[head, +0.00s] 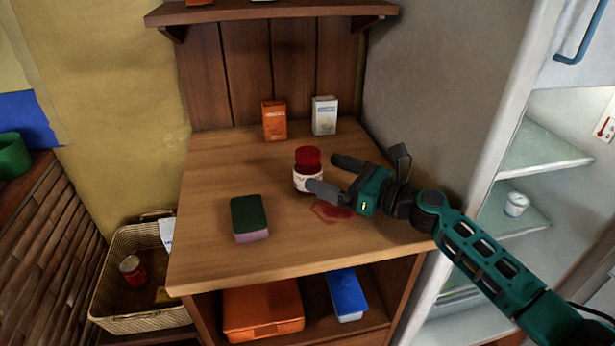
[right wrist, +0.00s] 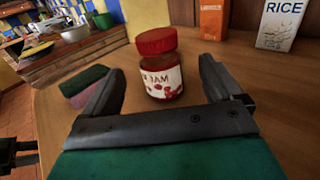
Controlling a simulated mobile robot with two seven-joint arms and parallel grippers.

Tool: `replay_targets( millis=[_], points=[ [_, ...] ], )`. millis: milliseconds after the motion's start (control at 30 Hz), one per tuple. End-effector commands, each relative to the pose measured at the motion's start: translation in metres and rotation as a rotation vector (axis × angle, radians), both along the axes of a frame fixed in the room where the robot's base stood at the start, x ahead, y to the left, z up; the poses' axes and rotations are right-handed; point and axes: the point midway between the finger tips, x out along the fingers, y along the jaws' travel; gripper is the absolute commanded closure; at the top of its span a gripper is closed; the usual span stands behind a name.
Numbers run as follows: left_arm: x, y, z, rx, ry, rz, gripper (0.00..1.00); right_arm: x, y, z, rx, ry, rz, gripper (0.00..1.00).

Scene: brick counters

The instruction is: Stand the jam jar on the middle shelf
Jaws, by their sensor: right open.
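The jam jar (head: 307,181) stands upright on the wooden counter, with a red lid and a white label. The fridge on the right is open, with glass shelves; a middle shelf (head: 512,222) holds a small white jar (head: 516,204).
A red spill (head: 331,212) lies beside the jam jar, below my gripper. A green and pink sponge (head: 249,218) lies front left. An orange box (head: 274,120) and a rice box (head: 324,116) stand at the back. A basket (head: 140,322) is at the lower left.

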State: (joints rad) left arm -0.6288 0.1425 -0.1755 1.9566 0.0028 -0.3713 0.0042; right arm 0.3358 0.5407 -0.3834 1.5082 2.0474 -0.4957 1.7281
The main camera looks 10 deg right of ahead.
Motion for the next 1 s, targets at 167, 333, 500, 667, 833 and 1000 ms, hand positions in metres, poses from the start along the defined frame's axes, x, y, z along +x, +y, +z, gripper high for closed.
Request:
replay_targets(
  millis=[167,333,500,667,833,1000],
  points=[
    [0.007,-0.007,0.009,-0.013,-0.02,-0.009,0.57,0.009,0.009,-0.01,0.001,-0.003,0.001,0.07],
    [0.012,-0.006,0.012,-0.012,-0.033,-0.008,0.57,0.016,0.017,-0.01,0.001,-0.002,0.001,0.07],
    [0.012,-0.005,0.009,-0.011,-0.032,-0.007,0.57,0.036,0.036,-0.009,0.001,-0.003,0.002,0.07],
    [0.012,-0.005,0.006,-0.011,-0.028,-0.008,0.57,0.05,0.05,-0.01,0.001,-0.001,0.0,0.07],
    [0.012,-0.005,0.006,-0.011,-0.027,-0.008,0.57,0.053,0.054,-0.01,-0.001,-0.001,0.001,0.07],
    [0.012,-0.005,0.008,-0.012,-0.031,-0.009,0.57,0.053,0.053,-0.01,-0.001,-0.001,0.001,0.11]
  ],
)
